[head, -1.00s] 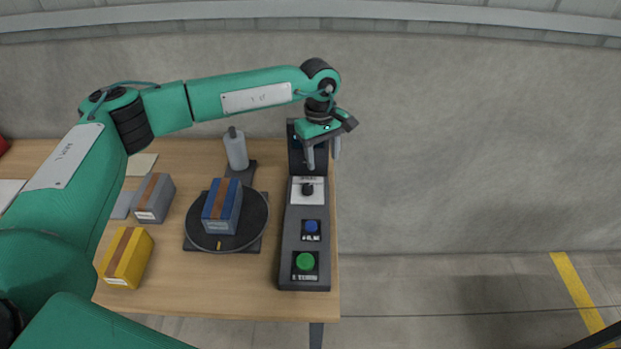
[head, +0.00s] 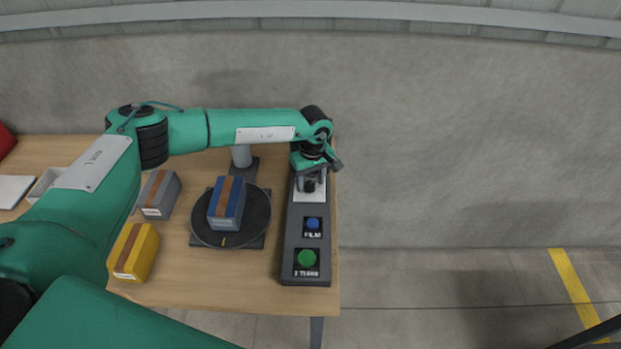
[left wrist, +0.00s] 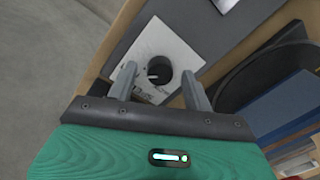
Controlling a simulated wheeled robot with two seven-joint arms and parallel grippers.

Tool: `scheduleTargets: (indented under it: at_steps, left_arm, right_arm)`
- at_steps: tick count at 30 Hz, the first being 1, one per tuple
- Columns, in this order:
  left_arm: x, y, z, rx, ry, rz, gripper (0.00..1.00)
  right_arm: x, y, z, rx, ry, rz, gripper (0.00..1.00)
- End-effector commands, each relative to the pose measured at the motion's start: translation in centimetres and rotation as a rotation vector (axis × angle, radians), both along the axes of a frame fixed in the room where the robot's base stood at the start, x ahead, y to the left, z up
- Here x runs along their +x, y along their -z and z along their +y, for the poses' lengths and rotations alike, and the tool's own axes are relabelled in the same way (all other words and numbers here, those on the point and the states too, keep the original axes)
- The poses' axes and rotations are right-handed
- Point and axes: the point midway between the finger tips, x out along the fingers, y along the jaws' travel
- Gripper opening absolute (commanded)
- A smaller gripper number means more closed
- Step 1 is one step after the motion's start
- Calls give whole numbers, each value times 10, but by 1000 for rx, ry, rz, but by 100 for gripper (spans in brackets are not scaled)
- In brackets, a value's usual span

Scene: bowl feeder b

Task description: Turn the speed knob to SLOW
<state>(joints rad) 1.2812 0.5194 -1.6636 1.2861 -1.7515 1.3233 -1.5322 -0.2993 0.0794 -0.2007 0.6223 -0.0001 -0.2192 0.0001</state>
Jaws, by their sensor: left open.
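The speed knob (left wrist: 159,70) is a black round knob with a light pointer mark, on a white plate (left wrist: 176,41) with small print that I cannot read. In the head view the knob (head: 309,186) sits at the upper part of the dark control panel (head: 293,237). My left gripper (head: 311,181) is over it, fingers pointing down. In the left wrist view the fingers of the left gripper (left wrist: 158,80) are open, one on each side of the knob, with gaps between. Whether the fingertips reach down to knob height is unclear. My right gripper is not in view.
Below the knob are a blue FILM button (head: 313,223) and a green button (head: 306,258). A blue box (head: 227,203) stands on a black turntable (head: 261,224). A grey box (head: 158,195) and a yellow box (head: 134,252) stand left. Right of the table is open floor.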

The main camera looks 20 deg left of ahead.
Motion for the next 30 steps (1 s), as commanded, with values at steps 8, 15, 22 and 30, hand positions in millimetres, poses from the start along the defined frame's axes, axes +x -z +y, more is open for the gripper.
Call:
scheduleTargets:
  at_steps: [8, 15, 22, 30]
  left_arm:
    - [0, 6, 0, 0, 0, 0, 51]
    - [0, 6, 0, 0, 0, 0, 24]
    - [0, 6, 0, 0, -3, 0, 7]
    - [0, 8, 0, 0, -72, 0, 7]
  right_arm:
    - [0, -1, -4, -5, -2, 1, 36]
    - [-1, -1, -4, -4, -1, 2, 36]
    - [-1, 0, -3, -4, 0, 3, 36]
    - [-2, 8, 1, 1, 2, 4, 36]
